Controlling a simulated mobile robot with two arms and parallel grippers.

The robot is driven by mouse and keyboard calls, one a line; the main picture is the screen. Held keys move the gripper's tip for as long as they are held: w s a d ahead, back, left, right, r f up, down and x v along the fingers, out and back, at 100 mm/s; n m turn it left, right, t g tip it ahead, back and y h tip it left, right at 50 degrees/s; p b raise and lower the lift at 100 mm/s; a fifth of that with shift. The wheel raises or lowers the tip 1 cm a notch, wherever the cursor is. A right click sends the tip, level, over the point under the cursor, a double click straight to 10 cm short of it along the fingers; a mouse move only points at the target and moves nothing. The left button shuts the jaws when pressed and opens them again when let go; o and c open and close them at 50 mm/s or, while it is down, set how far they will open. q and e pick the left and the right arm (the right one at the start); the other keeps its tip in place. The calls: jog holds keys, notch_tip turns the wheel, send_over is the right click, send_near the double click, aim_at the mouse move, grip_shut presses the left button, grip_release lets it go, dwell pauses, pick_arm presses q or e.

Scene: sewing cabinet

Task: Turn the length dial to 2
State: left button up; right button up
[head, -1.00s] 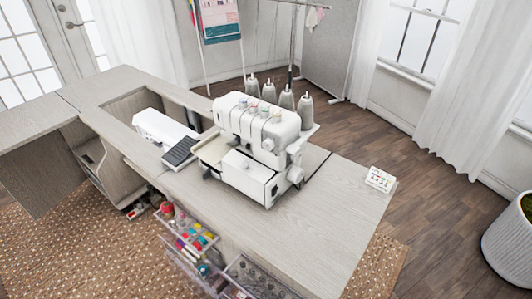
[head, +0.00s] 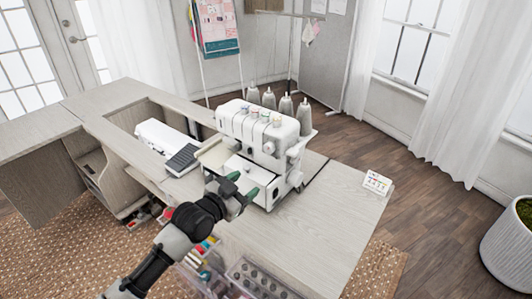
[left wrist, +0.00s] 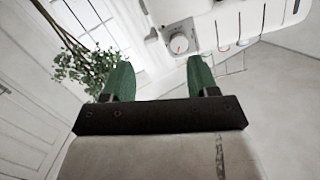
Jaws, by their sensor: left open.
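The white serger (head: 262,130) stands on the wooden cabinet top. My left gripper (head: 242,186) is at its front lower side, open, with nothing between its green fingers. In the left wrist view, the gripper (left wrist: 160,76) shows its two green fingers apart. My right gripper is not in view.
A small card with coloured marks (head: 377,183) lies at the right of the cabinet top (head: 320,225). Open drawers (head: 262,280) with supplies are below the front edge.

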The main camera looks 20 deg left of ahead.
aim_at(267, 150)
pick_arm(q)
jog(key=shift+t, duration=0.7)
jog(key=w+r, duration=0.1)
jog(key=w, duration=0.3)
jog(key=w+d+r, duration=0.1)
jog(key=w, duration=0.3)
jog(key=w+d+r, duration=0.1)
jog(key=w, duration=0.3)
jog(key=shift+d, duration=0.2)
jog(key=c, duration=0.9)
